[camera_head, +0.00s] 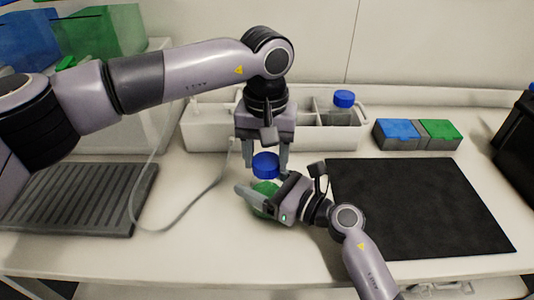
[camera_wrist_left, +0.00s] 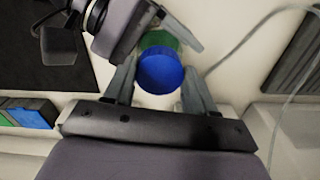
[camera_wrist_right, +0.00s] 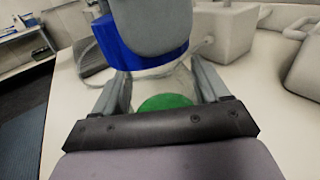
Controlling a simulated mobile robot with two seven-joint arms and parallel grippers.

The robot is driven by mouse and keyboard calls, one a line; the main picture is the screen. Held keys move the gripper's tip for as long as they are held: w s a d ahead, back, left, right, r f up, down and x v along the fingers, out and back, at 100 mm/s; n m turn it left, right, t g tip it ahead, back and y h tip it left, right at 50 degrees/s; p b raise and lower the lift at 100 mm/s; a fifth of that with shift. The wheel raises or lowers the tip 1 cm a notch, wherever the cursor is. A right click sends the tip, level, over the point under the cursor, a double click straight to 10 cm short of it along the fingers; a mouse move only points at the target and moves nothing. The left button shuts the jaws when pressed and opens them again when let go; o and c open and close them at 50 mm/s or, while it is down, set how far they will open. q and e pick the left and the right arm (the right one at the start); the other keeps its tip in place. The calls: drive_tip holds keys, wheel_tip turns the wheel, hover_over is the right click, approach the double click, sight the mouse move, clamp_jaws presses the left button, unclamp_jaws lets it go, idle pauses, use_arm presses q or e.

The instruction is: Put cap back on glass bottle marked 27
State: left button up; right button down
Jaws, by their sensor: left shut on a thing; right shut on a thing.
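A blue cap (camera_head: 265,166) is between the fingers of my left gripper (camera_head: 266,168), which points down and is shut on it. The cap also shows in the left wrist view (camera_wrist_left: 160,72). A clear glass bottle with green contents (camera_head: 264,198) stands upright below the cap. My right gripper (camera_head: 248,199) comes in from the right and is shut around the bottle. In the right wrist view the bottle (camera_wrist_right: 170,82) is between the fingers, with the blue cap (camera_wrist_right: 128,50) over its top. I cannot tell whether cap and bottle touch. No number is readable.
A white rack (camera_head: 208,135) stands behind, holding another blue-capped bottle (camera_head: 342,106). Blue and green boxes (camera_head: 397,134) sit right of it. A black mat (camera_head: 420,205) lies right, a dark ribbed tray (camera_head: 80,200) left. A grey cable (camera_head: 190,215) crosses the bench.

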use_arm(q)
drive_tip(key=m, duration=0.4)
drive_tip(key=shift+a+m, duration=0.1)
drive_tip(key=shift+m, duration=0.3)
drive_tip(key=o, duration=1)
drive_tip(key=shift+r, duration=0.1)
drive_tip(key=shift+r, duration=2.2)
drive_tip(key=shift+c, duration=0.3)
